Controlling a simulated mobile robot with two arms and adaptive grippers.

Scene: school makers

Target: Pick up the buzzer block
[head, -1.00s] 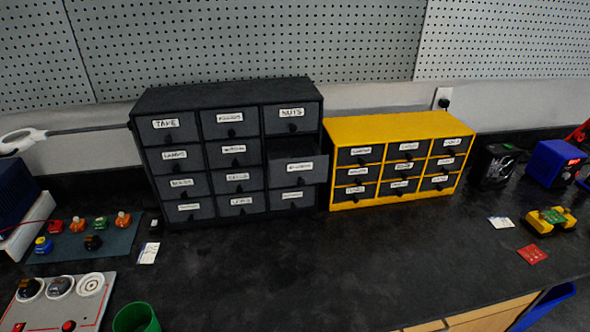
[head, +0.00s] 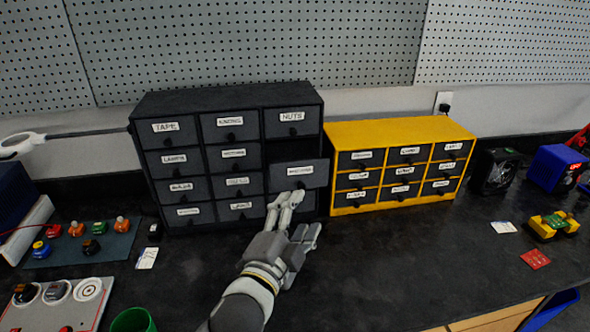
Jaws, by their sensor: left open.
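I cannot tell for certain which thing is the buzzer block. The drawer's inside is not visible. My right gripper is out of view.
A yellow drawer cabinet (head: 400,129) stands right of the dark one. A panel with round dials (head: 60,312) and a green cup (head: 132,320) are at the front left. Small cards and a yellow-green block (head: 553,224) lie at the right. The middle right worktop is clear.

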